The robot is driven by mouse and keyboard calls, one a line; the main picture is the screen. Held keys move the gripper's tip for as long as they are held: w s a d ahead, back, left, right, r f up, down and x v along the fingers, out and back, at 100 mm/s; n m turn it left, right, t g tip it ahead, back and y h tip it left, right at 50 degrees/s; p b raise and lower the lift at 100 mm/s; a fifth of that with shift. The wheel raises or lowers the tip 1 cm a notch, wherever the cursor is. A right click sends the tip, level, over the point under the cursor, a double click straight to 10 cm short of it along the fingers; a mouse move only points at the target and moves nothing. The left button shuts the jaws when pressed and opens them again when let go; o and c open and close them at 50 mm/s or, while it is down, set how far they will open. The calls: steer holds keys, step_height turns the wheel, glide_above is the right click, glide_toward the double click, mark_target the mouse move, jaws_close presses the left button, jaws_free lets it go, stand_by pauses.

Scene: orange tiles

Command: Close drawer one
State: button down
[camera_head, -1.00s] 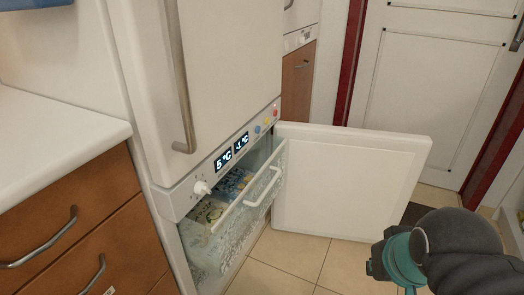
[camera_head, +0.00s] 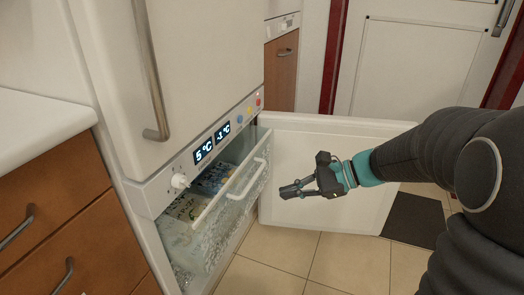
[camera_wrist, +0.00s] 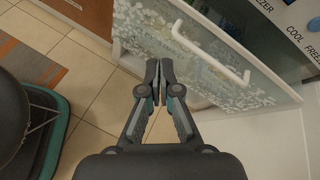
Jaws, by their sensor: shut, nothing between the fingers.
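The freezer drawer (camera_head: 232,203) is pulled part way out below the fridge's display panel. It has a clear, frosted front with a white bar handle (camera_head: 247,180), and packets of food (camera_head: 212,180) lie inside. The drawer front also shows in the wrist view (camera_wrist: 178,60), with its handle (camera_wrist: 210,53) at the upper right. My gripper (camera_head: 284,191) is shut and empty. It is in front of the drawer, to the right of the handle in the head view, and seems apart from it. In the wrist view its fingertips (camera_wrist: 159,65) point toward the drawer front.
The lower freezer door (camera_head: 330,165) stands wide open to the right of the drawer, behind my gripper. Brown cabinets (camera_head: 65,235) with a white counter (camera_head: 35,125) are on the left. A dark mat (camera_head: 413,222) lies on the tiled floor (camera_head: 300,252). Open floor lies before the drawer.

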mark_target(251, 156)
steer(key=w+d+f+m+t+y+b, duration=0.1)
steer(key=w+d+f+m+t+y, duration=0.2)
steer(key=w, duration=0.4)
steer(key=w+d+f+m+t+y, duration=0.1)
steer(key=w+d+m+t+y, duration=0.1)
steer(key=w+m, duration=0.35)
steer(key=shift+n, duration=0.25)
steer(key=x, duration=1.4)
steer(key=shift+w+a+f+b, duration=0.15)
steer(key=shift+w+f+b, duration=0.05)
steer(key=shift+w+b, duration=0.2)
